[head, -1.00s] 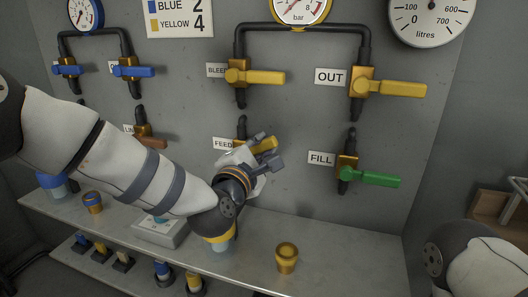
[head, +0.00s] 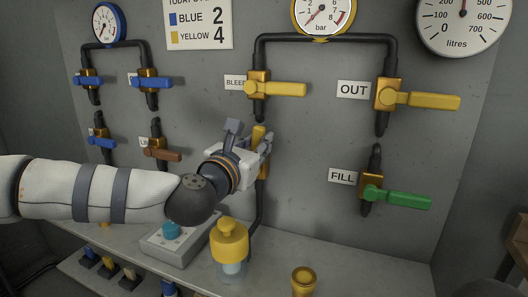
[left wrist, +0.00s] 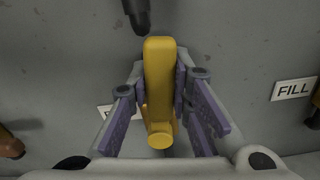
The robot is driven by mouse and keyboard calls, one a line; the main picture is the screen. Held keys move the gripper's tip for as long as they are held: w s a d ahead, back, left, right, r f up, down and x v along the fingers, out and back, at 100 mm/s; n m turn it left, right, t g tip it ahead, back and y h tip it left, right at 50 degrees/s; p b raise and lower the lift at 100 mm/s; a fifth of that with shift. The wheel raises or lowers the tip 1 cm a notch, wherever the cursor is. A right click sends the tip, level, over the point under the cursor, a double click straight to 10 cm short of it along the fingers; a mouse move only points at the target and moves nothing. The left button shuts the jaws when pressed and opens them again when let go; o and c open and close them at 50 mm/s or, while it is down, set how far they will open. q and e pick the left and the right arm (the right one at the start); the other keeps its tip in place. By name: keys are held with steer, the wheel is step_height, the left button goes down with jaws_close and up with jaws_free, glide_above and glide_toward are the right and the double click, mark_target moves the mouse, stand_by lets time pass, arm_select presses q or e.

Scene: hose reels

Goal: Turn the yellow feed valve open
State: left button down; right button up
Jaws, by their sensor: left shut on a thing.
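The yellow feed valve's handle (head: 258,134) points upward, in line with its pipe. Its brass body is mostly hidden behind my left gripper (head: 252,145). In the left wrist view the yellow handle (left wrist: 159,75) stands lengthwise between the fingers of my left gripper (left wrist: 163,95), with its round hub at the lower end. The gripper is shut on the handle. The feed label is mostly covered. My right gripper is not in view.
The yellow bleed valve (head: 275,89) is close above, and the yellow out valve (head: 420,99) and green fill valve (head: 395,196) are to the right. A yellow-capped jar (head: 229,245), a grey box (head: 180,240) and a brass cup (head: 303,280) stand on the shelf below.

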arm_select(q)
steer(key=shift+w+a+n+b, duration=0.2)
steer(key=shift+a+n+b, duration=0.35)
steer(key=shift+n, duration=0.35)
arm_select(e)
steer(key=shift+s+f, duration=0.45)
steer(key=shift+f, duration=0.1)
arm_select(q)
steer(key=shift+r, duration=0.1)
steer(key=c, duration=1.4)
jaws_free()
steer(key=shift+c, duration=0.2)
steer(key=v, duration=1.2)
